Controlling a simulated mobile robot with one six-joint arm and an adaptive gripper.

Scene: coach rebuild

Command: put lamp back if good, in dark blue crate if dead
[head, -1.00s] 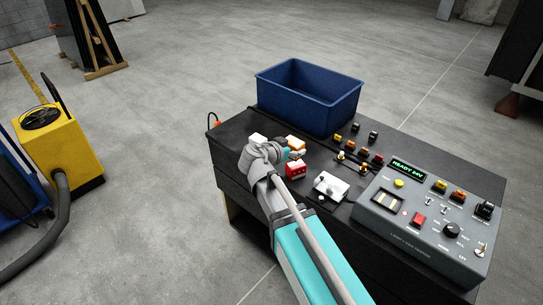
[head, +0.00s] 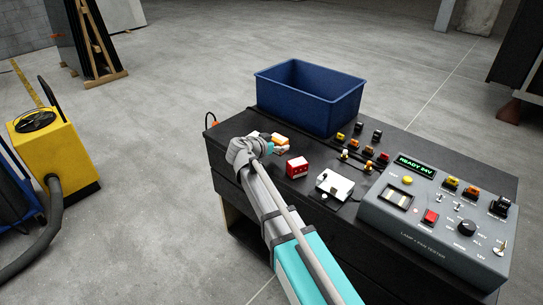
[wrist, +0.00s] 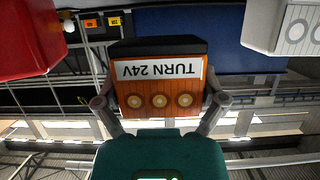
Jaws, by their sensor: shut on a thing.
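An orange lamp block (wrist: 158,92) with a dark top and a white label reading TURN 24V, upside down in the wrist view, sits between the two fingers of my gripper (wrist: 160,108). In the head view my gripper (head: 266,147) is low at the left end of the dark bench, and my arm partly hides the lamp. The dark blue crate (head: 340,104) stands at the bench's back edge, beyond my gripper; the part of its inside that shows is empty. The grey lamp tester (head: 420,226) at right reads READY 24V.
A red lamp block (head: 297,167) stands right of my gripper. A white box (head: 335,185) lies between it and the tester. Several small coloured lamps (head: 384,157) stand in rows behind. A yellow machine (head: 66,150) with a hose is on the floor at left.

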